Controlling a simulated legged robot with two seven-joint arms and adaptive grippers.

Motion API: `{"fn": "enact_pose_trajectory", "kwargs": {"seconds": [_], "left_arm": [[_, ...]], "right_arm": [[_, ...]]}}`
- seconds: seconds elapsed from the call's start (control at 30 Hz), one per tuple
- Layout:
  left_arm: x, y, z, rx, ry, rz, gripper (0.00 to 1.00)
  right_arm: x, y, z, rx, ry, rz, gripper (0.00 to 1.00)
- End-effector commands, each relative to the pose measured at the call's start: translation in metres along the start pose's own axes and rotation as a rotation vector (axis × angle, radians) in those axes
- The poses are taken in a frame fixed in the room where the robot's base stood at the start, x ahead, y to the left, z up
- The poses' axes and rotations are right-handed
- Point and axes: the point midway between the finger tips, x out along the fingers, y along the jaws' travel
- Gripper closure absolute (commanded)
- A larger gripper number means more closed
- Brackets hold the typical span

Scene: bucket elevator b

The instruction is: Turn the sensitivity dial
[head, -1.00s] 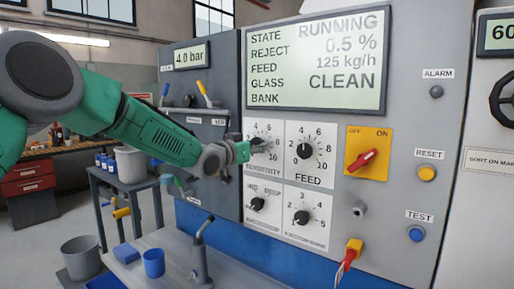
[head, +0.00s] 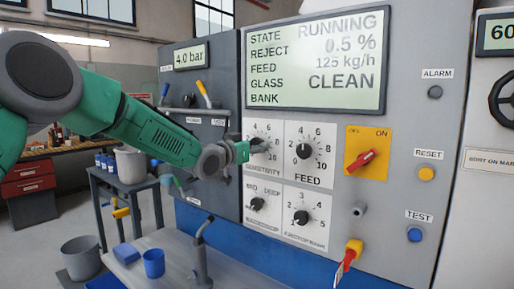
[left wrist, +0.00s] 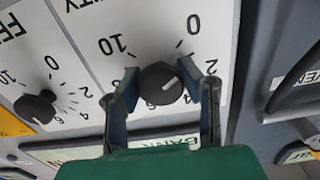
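The sensitivity dial is a black knob on a white square plate, at the upper left of the dial group in the head view. It shows large in the left wrist view (left wrist: 161,84), with a pale pointer mark on its right part and scale numbers around it. My left gripper (head: 246,151) reaches it from the left and hides part of its plate. In the left wrist view its two fingers (left wrist: 167,83) stand on either side of the knob, close against it. My right gripper is not in view.
The feed dial (head: 305,151) is just right, with two more dials below. A yellow switch with a red handle (head: 366,158) is farther right. A large display (head: 318,60) is above. A bench with a blue cup (head: 153,263) stands below.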

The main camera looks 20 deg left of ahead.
Motion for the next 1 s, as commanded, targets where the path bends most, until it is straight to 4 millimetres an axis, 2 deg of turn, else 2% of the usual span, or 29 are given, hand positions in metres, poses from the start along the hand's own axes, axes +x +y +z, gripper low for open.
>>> {"fn": "enact_pose_trajectory", "kwargs": {"seconds": [0.03,0.07,0.1,0.4,0.53,0.67,1.0], "left_arm": [[0.0,-0.002,-0.001,0.0,0.002,-0.003,0.61],[0.0,-0.002,-0.001,0.0,0.002,-0.003,0.5],[0.0,-0.002,-0.001,0.0,0.002,-0.002,0.44],[-0.001,0.0,-0.001,0.0,0.001,-0.001,0.44],[-0.009,-0.001,-0.001,0.0,0.001,-0.001,0.44],[-0.029,-0.001,-0.001,-0.002,0.001,-0.001,0.44],[-0.097,-0.002,0.001,-0.003,0.0,-0.002,0.44]], "right_arm": [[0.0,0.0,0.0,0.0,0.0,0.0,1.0],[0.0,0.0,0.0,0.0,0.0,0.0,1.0],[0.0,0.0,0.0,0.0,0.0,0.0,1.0],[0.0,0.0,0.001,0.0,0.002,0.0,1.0],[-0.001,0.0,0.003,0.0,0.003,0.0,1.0],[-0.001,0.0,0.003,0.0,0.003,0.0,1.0],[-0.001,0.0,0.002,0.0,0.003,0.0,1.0]]}}
